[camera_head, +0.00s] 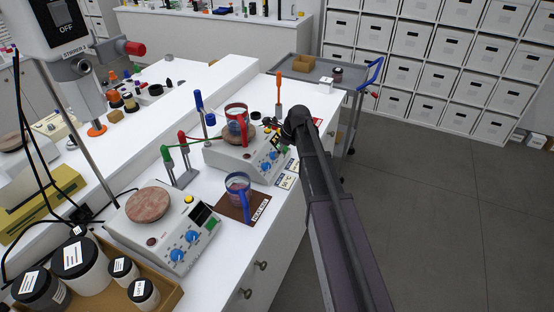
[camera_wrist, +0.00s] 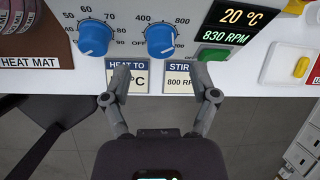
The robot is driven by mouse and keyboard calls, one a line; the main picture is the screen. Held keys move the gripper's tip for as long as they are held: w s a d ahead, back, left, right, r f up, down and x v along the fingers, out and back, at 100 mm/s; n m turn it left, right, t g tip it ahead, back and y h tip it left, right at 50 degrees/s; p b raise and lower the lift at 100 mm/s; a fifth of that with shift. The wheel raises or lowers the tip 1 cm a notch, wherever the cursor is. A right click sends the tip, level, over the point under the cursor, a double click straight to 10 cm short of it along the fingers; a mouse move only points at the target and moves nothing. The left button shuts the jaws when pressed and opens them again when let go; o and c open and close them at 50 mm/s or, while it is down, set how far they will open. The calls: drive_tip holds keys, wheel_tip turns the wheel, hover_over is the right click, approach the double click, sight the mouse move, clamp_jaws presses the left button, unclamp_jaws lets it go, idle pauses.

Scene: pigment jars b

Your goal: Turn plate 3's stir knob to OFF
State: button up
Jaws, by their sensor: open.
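In the wrist view a hot plate's front panel has two blue knobs. The display (camera_wrist: 238,25) reads 20 °C and 830 RPM. My gripper (camera_wrist: 161,82) is open and empty, its fingers spread below the stir knob and apart from it. In the head view my gripper is largely hidden by my arm beside the far hot plate (camera_head: 218,155). I see no plate number.
Cards for heat (camera_wrist: 126,77) and stir (camera_wrist: 180,80) lie before the panel, partly behind my fingers. A red-framed beaker (camera_head: 236,116) stands on the far plate. A blue-handled beaker (camera_head: 238,186) and a nearer hot plate (camera_head: 150,240) stand closer. The floor right of the bench is clear.

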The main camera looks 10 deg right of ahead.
drive_tip(key=shift+b+x, duration=1.65)
drive_tip(key=shift+x, duration=0.45)
clamp_jaws()
